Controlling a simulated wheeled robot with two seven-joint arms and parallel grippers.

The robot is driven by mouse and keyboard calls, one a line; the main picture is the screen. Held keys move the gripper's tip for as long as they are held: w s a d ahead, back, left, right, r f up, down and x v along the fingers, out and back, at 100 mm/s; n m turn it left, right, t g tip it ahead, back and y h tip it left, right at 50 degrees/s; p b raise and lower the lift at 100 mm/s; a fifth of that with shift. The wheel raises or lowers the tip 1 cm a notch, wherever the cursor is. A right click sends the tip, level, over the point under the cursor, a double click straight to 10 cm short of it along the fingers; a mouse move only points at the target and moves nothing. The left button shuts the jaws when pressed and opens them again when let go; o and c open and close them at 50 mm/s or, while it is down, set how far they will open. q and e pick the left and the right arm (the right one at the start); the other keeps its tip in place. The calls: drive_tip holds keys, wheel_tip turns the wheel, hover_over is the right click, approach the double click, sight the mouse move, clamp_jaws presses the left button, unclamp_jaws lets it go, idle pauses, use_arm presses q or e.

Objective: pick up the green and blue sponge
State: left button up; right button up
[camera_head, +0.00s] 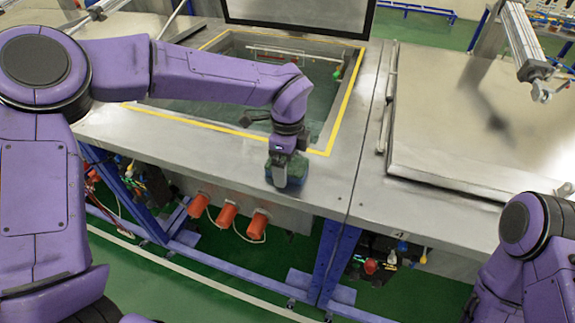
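My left arm reaches across the open tank from the left, and its gripper (282,179) points down at the tank's front metal rim. A dark green and blue block, which looks like the sponge (301,166), shows at the fingers on the rim. The wrist and the near finger hide much of it. I cannot tell whether the fingers are closed on it or only around it. My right arm shows at the lower right, and its gripper is out of view.
The open tank (349,100) has a yellow-edged opening and a raised lid (300,14) behind. A closed metal lid (470,120) lies to the right, with a pneumatic cylinder (524,42) above it. Orange knobs (228,214) and blue frame legs (335,262) are below the front edge.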

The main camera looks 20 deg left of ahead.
use_arm(q)
drive_tip(key=c, duration=0.8)
